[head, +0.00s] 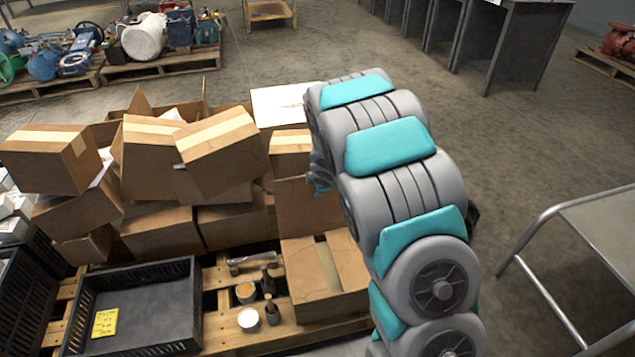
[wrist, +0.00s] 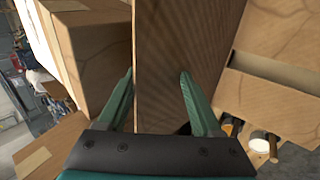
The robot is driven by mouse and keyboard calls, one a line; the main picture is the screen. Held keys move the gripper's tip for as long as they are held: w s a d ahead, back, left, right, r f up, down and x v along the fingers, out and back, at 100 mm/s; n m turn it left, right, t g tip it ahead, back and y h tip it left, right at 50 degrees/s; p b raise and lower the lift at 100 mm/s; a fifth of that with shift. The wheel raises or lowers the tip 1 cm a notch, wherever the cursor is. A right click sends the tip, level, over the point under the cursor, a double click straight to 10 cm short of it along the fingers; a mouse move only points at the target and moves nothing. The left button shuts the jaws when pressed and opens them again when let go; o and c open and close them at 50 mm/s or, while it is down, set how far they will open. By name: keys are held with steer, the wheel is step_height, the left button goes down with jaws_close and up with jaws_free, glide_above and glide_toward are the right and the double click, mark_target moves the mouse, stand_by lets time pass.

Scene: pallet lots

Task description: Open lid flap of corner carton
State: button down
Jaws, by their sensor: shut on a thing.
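A carton (head: 325,280) sits at the front right corner of the pallet, with a strip-like gap between its lid flaps. This gap also shows on a carton (wrist: 285,40) at the right of the wrist view. The panel's near edge runs upright just right of the left finger. I cannot tell surely which carton the panel belongs to. In the head view my arm hides most of the gripper (head: 321,178).
Stacked cartons (head: 155,155) fill the pallet's back and left. A black crate (head: 140,305) stands at front left. Several small jars (head: 247,292) stand beside the corner carton. A metal table (head: 600,225) is at right. Open floor lies behind my arm.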

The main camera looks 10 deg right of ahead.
steer(key=shift+s+f, duration=0.3)
steer(key=shift+f, duration=0.25)
steer(key=shift+s+f, duration=0.3)
steer(key=shift+f, duration=0.2)
steer(key=c, duration=0.6)
jaws_free()
steer(key=shift+f, duration=0.1)
steer(key=shift+w+a+r, duration=0.1)
steer(key=shift+w+r, duration=0.2)
steer(key=shift+r, duration=0.15)
steer(key=c, duration=0.4)
steer(key=shift+r, duration=0.55)
steer(key=shift+c, duration=0.2)
steer(key=shift+s+r, duration=0.2)
steer(key=shift+r, duration=0.1)
steer(key=v, duration=0.6)
steer(key=shift+s+f, duration=0.3)
steer(key=shift+s, duration=0.1)
